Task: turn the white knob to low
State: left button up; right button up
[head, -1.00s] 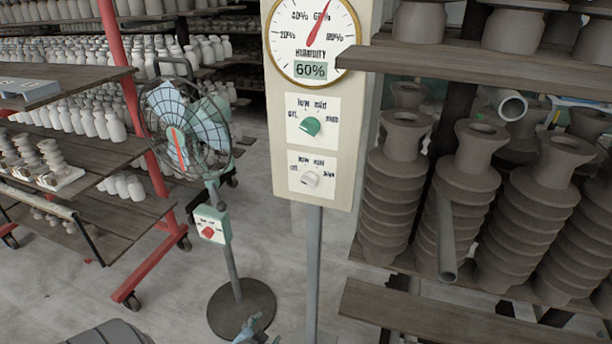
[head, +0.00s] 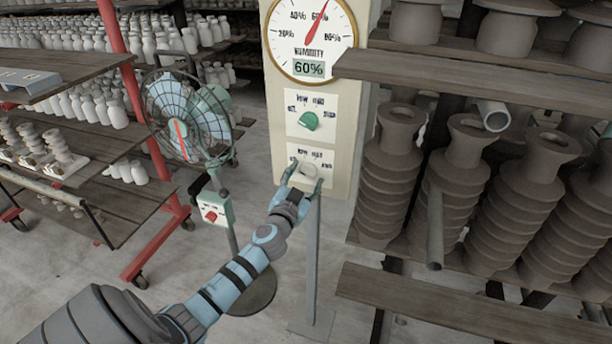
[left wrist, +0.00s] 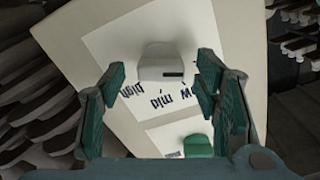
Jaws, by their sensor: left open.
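The white knob (head: 308,172) is on the lower white dial plate of a cream panel, with labels around it. My left gripper (head: 304,178) is in front of it, open, with a finger on either side. In the left wrist view, the white knob (left wrist: 160,62) sits between the open fingers (left wrist: 160,78), with visible gaps and no clear contact. There the labels appear upside down: "high" left, "mid" in the middle, "low" partly behind the right finger. A short dark mark shows on the knob's right part; its exact setting is hard to tell. My right gripper is out of view.
A green knob (head: 309,121) sits on the plate above, under a humidity gauge (head: 310,40) reading 60%. A caged fan (head: 188,118) with a red-knob box (head: 214,208) stands left. Shelves of grey ribbed clay pieces (head: 465,190) stand close on the right.

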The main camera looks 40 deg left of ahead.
pick_arm(q)
jog(key=shift+w+a, duration=0.1)
jog(key=shift+w, duration=0.15)
jog(key=shift+c, duration=0.4)
jog(key=c, duration=1.1)
jog(key=shift+o, duration=0.2)
